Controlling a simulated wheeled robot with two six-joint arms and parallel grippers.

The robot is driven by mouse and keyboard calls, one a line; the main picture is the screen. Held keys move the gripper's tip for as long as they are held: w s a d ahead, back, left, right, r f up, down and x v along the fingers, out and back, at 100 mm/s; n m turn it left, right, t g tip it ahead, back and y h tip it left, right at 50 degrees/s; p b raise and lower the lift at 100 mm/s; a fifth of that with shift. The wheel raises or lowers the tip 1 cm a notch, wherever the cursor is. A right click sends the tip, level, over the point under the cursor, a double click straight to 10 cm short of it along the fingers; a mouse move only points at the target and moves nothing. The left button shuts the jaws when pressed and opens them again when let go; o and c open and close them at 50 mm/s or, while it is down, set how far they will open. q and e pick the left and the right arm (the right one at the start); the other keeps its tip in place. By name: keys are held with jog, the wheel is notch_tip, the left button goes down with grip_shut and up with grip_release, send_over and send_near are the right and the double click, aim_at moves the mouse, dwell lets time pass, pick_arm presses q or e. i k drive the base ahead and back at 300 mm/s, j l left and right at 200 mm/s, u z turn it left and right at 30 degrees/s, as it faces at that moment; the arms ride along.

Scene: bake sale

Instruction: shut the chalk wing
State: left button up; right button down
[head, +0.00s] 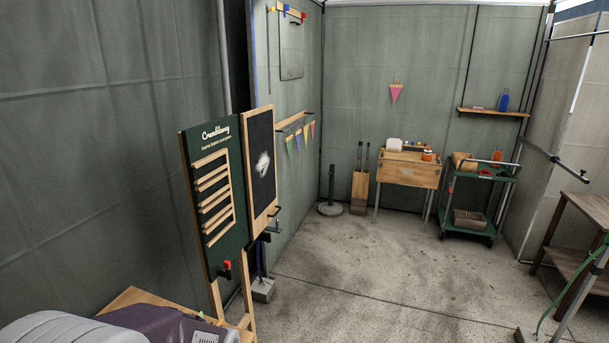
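The chalk wing (261,170) is a black chalkboard panel in a pale wood frame, with a white smudge on its face. It stands out to the right of the green menu board (213,232), at an angle to it, with its chalk face in view. The menu board has light wooden slats and white lettering, and stands on wooden legs. A small red and black fitting (227,267) sits low on the menu board. A dark handle-like piece (275,216) shows by the wing's lower right edge. Neither of my grippers is in view.
A grey and purple object (160,322), not clearly identifiable, fills the bottom left. A wooden stand (408,172), green cart (470,190) and post base (330,208) are at the back. A brown table (585,225) stands at right. The middle floor is clear.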

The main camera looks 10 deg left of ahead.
aim_at(257, 131)
jog(key=i+l+z, duration=0.1)
jog(key=i+l, duration=0.2)
jog(key=i, duration=0.15)
jog(key=i+l, duration=0.3)
jog(key=i, duration=0.2)
jog(key=i+l+z, duration=0.15)
jog(key=i, duration=0.35)
jog(key=i+l, duration=0.35)
jog(key=i, duration=0.15)
jog(key=i+u, duration=0.45)
jog(key=i+l+u, duration=0.1)
jog(key=i+u, duration=0.35)
jog(key=i, duration=0.15)
jog(key=i+l+u, duration=0.3)
jog(key=i+u, duration=0.45)
jog(key=u, duration=0.15)
jog(key=i+u, duration=0.25)
jog(key=u, duration=0.2)
jog(key=i+l+u, duration=0.1)
jog(key=i+u, duration=0.15)
jog(key=u, duration=0.15)
jog(key=i+l+u, duration=0.2)
jog(key=u, duration=0.2)
jog(key=i+l+u, duration=0.2)
jog(key=u, duration=0.2)
jog(key=l, duration=0.1)
